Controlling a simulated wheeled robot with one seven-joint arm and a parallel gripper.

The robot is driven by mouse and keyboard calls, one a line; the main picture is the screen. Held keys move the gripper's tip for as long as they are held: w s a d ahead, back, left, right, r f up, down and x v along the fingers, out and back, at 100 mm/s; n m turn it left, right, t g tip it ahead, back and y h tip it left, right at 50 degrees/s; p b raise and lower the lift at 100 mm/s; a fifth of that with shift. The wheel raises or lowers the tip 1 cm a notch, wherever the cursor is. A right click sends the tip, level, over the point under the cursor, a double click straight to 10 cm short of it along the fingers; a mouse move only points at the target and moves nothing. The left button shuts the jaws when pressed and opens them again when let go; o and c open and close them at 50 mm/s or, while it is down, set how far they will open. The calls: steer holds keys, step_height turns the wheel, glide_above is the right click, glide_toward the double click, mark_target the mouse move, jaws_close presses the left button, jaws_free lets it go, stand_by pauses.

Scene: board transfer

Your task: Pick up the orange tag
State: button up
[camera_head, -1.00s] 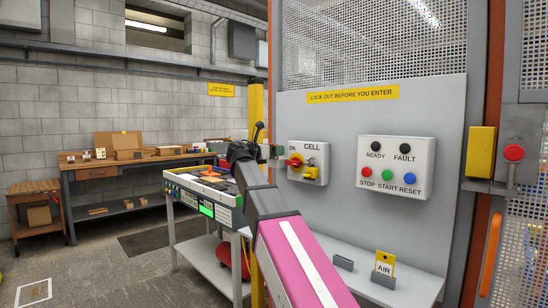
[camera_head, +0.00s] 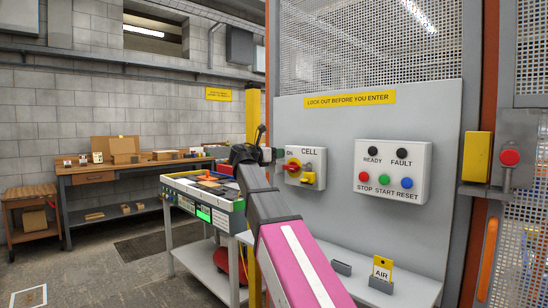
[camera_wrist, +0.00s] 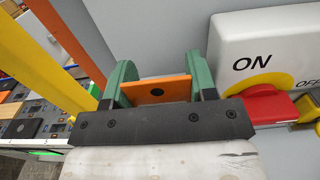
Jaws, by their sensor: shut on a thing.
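My gripper (camera_wrist: 160,77) has green fingers, shut on the side edges of a flat orange tag (camera_wrist: 178,89) with a dark round hole. The tag is held clear of the grey panel, to the left of the red switch handle (camera_wrist: 265,107) and its yellow disc under the word ON. In the head view my gripper (camera_head: 266,155) is near the CELL switch box (camera_head: 309,153); my own arm hides most of it, and the held tag cannot be made out there.
A cart (camera_head: 222,220) with a tray of small parts stands left of my arm. A yellow post (camera_head: 252,115) rises close behind my gripper. A button box (camera_head: 393,170) is on the panel; a low shelf below holds a yellow AIR tag (camera_head: 383,268). A workbench (camera_head: 135,170) is farther left.

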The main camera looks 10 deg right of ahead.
steer(key=shift+r, duration=0.5)
step_height(320, 180, up, 2)
steer(key=shift+r, duration=0.25)
steer(key=s+a+r, duration=0.2)
steer(key=a+r, duration=0.5)
steer(key=a, duration=0.4)
steer(key=shift+s+a+r, duration=0.2)
steer(key=shift+s+r, duration=0.05)
steer(key=shift+s, duration=0.15)
steer(key=shift+r, duration=2.25)
steer(key=shift+v, duration=3)
steer(key=shift+f, duration=0.1)
